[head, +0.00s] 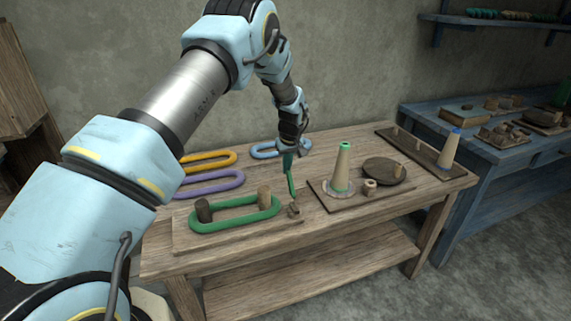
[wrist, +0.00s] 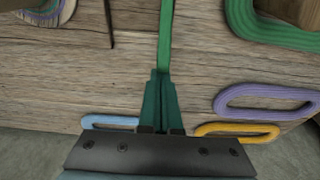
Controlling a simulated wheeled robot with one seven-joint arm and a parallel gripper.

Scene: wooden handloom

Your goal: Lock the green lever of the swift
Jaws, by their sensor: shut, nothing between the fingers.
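The swift is a wooden board (head: 185,241) with two pegs and a green yarn loop (head: 235,213) around them. The loop also shows at the top right of the wrist view (wrist: 240,22). The green lever (head: 292,187) stands nearly upright at the board's right end, above a small wooden block (head: 294,210). In the wrist view the lever (wrist: 166,35) runs straight up from my fingertips. My gripper (head: 288,165) is shut and empty, its teal fingers (wrist: 160,75) together at the lever's upper end. I cannot tell whether they touch it.
Yellow (head: 208,160), purple (head: 210,184) and blue (head: 280,149) loops lie on the table behind the swift. A green-topped cone (head: 341,168) stands on a board to the right, with a dark disc (head: 384,171). Another cone (head: 449,150) stands farther right.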

